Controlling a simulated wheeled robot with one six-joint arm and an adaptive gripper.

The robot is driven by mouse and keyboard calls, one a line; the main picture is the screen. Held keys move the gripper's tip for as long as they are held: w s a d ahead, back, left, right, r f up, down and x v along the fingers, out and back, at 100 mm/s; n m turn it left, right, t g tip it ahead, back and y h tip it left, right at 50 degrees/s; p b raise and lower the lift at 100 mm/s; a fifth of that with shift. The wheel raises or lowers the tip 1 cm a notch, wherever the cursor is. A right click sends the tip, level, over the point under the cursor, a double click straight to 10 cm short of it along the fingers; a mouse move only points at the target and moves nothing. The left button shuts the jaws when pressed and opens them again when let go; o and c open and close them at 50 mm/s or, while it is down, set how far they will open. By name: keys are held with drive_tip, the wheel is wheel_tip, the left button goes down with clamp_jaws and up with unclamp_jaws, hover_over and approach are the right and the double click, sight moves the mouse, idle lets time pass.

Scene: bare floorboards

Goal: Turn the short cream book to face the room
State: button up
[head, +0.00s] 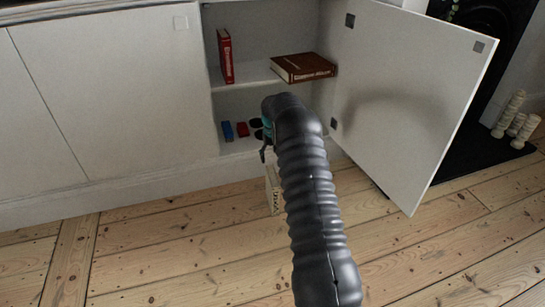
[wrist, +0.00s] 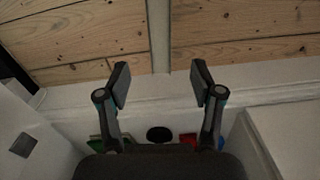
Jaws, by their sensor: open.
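The short cream book (head: 273,189) stands upright on the floorboards in front of the cabinet's base. A narrow face with dark lettering shows in the head view; my arm hides its right side. In the wrist view a pale narrow strip between the finger lines, beyond the tips, looks like the book (wrist: 158,35) seen from above. My gripper (wrist: 160,80) is open, its two fingers apart with nothing between the tips. In the head view my gripper (head: 265,152) is mostly hidden by my arm, above the book and in front of the lower shelf.
The white cabinet's open door (head: 410,100) stands out to the right of my arm. A red book (head: 225,57) and a brown book (head: 302,67) are on the upper shelf. Blue (head: 227,131) and red (head: 242,129) blocks sit below. Floor at left is clear.

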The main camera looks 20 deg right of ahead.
wheel_tip(320, 180, up, 12)
drive_tip(key=shift+w, duration=0.15)
idle(0.3)
drive_tip(key=s+a+f, duration=0.2)
drive_tip(key=s+f, duration=0.2)
drive_tip(key=s, duration=0.2)
drive_tip(key=s+a+r+t+p, duration=0.2)
drive_tip(key=s+a+r, duration=0.3)
drive_tip(key=s+r, duration=0.5)
drive_tip(key=s+a+r+n+t+p, duration=0.1)
drive_tip(key=s+a+r+p, duration=0.2)
drive_tip(key=s+r, duration=0.7)
drive_tip(key=s+a+r+n+t+p, duration=0.1)
drive_tip(key=s+a+r, duration=0.6)
drive_tip(key=s, duration=1.5)
wheel_tip(320, 180, up, 3)
drive_tip(key=shift+s+f+t+p, duration=0.1)
drive_tip(key=shift+s+t+p, duration=0.15)
drive_tip(key=shift+t+p, duration=0.6)
